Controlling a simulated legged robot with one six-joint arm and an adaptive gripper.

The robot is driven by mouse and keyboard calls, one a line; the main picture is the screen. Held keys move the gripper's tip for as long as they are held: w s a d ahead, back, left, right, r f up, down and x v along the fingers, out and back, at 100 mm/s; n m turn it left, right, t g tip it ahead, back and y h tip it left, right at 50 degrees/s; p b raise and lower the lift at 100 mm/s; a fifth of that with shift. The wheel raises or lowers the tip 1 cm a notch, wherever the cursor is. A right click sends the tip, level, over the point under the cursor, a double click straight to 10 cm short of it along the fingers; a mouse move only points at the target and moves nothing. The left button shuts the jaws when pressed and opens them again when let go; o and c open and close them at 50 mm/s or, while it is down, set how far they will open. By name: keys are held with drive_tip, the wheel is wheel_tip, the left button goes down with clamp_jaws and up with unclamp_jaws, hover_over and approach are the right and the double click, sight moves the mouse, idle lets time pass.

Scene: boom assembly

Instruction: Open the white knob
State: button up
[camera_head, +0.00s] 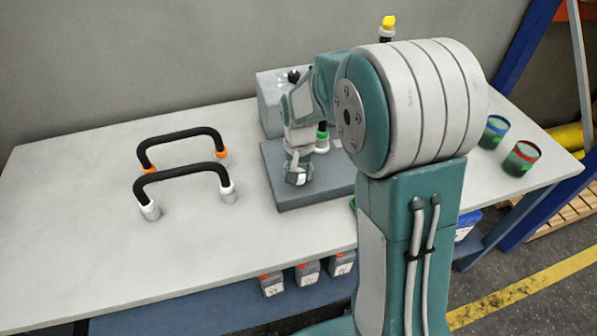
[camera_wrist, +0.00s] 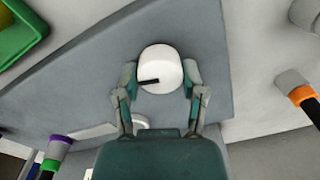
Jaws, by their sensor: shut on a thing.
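The white knob (camera_wrist: 161,66) is round, with a black mark on its top, and shows in the wrist view against a grey plate (camera_wrist: 75,88). My gripper (camera_wrist: 160,76) has one finger on each side of the knob and is shut on it. In the head view, my gripper (camera_head: 298,172) reaches down over the grey plate (camera_head: 300,200) on the table. I cannot clearly make out the knob there, as my gripper and arm crowd that spot.
Two black handles, one with orange ends (camera_head: 183,134) and one with white ends (camera_head: 182,171), stand left on the table (camera_head: 75,215). A grey box (camera_head: 268,100) is behind the plate. Two cups, blue-rimmed (camera_head: 494,131) and red-rimmed (camera_head: 521,158), stand right.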

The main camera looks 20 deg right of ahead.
drive_tip(key=shift+n, duration=0.4)
drive_tip(key=shift+w, duration=0.1)
drive_tip(key=o, duration=1.2)
drive_tip(key=shift+c, duration=0.2)
wheel_tip(320, 180, up, 12)
drive_tip(key=shift+f, duration=0.1)
